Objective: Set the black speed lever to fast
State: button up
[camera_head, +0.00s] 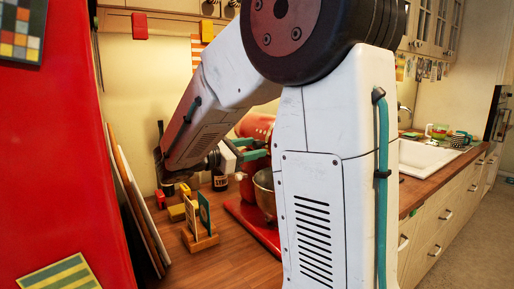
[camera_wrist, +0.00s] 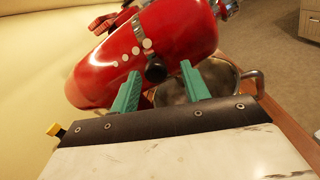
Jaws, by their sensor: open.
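The red stand mixer (camera_wrist: 105,75) fills the upper middle of the wrist view, its head tilted in the picture. A black round knob (camera_wrist: 155,70), likely the speed lever's end, sits on its side near a row of pale dots and a metal band. My gripper (camera_wrist: 161,69) is open, with one green finger on each side of the knob in the picture. I cannot tell whether either finger touches it. In the head view, my gripper (camera_head: 262,148) is beside the mixer (camera_head: 256,126), which my arm partly hides; the lever is not visible there.
A metal bowl (camera_wrist: 180,90) is below the mixer head. In the head view, a wooden holder with cards (camera_head: 200,238) and yellow blocks (camera_head: 177,212) stand on the wooden counter (camera_head: 235,265). Boards (camera_head: 135,205) lean at left beside a red cabinet (camera_head: 50,150). A white sink (camera_head: 430,157) lies right.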

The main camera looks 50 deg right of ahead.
jog(key=shift+v, duration=2.7)
